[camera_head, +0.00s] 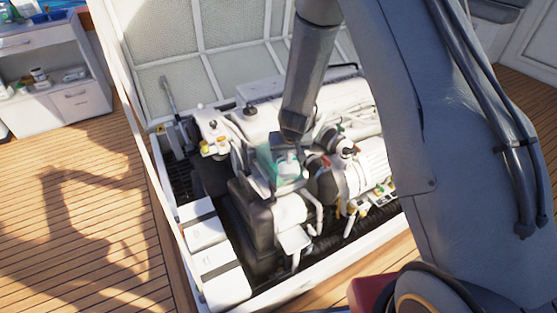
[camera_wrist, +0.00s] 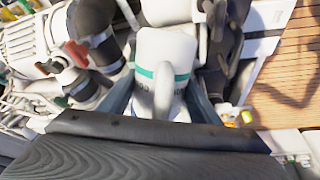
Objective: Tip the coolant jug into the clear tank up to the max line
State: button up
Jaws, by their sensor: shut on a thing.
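The white coolant jug (camera_wrist: 165,55) with a green band and partly readable lettering fills the middle of the wrist view. My gripper (camera_wrist: 160,103) is shut on it, with a finger on each side. In the head view my gripper (camera_head: 289,143) hangs over the middle of the engine. A pale green see-through shape, apparently the clear tank (camera_head: 267,164), shows just below and left of it. A small white part beside it may be the jug. The max line and the fluid level are too small to see. I cannot tell whether the jug touches the tank or how far it is tilted.
The white engine (camera_head: 362,172) with pipes and hoses crowds around my gripper. The raised hatch lid (camera_head: 153,38) stands behind. White boxes (camera_head: 205,232) line the left side of the bay. The wooden deck (camera_head: 75,220) is clear at left, before a white cabinet (camera_head: 78,102).

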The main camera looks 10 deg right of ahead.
jog(key=shift+w+t+b, duration=0.2)
jog(key=shift+t+b, duration=0.1)
jog(key=shift+b, duration=1.9)
jog(key=b, duration=0.5)
jog(key=shift+s+t, duration=0.1)
jog(key=shift+t, duration=0.3)
jog(key=t+b, duration=0.1)
jog(key=b, duration=0.4)
jog(key=shift+r+t+b, duration=0.15)
jog(key=shift+t+b, duration=0.15)
jog(key=shift+b, duration=0.05)
jog(key=shift+r+t+b, duration=0.2)
jog(key=shift+t+b, duration=0.2)
jog(key=shift+b, duration=0.55)
jog(key=shift+s+r, duration=0.1)
jog(key=shift+s, duration=0.05)
